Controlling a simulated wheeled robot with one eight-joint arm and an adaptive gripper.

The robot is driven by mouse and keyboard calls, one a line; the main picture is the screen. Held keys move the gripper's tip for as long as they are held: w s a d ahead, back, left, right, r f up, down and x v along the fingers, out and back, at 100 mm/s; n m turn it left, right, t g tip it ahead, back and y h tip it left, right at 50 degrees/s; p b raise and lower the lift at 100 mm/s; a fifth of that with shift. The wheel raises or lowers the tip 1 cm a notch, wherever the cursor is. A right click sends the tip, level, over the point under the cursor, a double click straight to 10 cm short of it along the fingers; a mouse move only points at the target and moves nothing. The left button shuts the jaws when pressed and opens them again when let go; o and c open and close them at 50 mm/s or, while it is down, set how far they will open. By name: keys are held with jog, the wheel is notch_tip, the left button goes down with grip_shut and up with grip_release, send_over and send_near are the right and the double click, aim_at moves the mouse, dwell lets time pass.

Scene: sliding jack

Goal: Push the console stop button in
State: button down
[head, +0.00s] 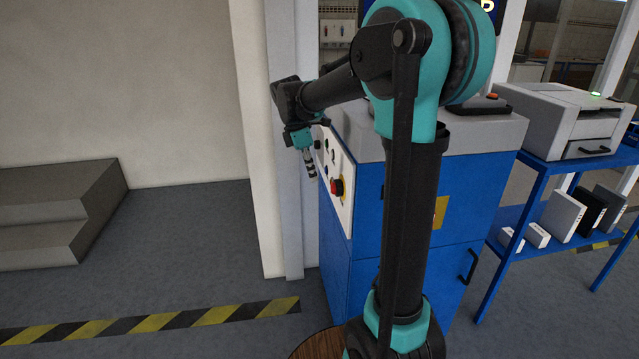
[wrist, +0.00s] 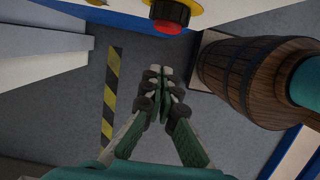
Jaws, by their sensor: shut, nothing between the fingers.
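The console stop button (head: 337,187) is a red knob on a yellow ring, on the white panel (head: 346,208) at the left end of the blue console. In the wrist view the red button (wrist: 168,26) shows at the top, above the fingertips. My gripper (head: 311,172) is shut and empty, pointing down beside the panel, up and left of the button in the head view. The shut fingers (wrist: 158,85) also show in the wrist view, apart from the button.
The blue console cabinet (head: 345,270) has a grey top. A wooden barrel (wrist: 245,80) stands right of the fingers in the wrist view. A white pillar (head: 256,130) stands left of the console. A printer (head: 560,115) sits on a blue table at right.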

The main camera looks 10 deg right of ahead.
jog(key=v, duration=0.6)
jog(key=shift+a, duration=0.3)
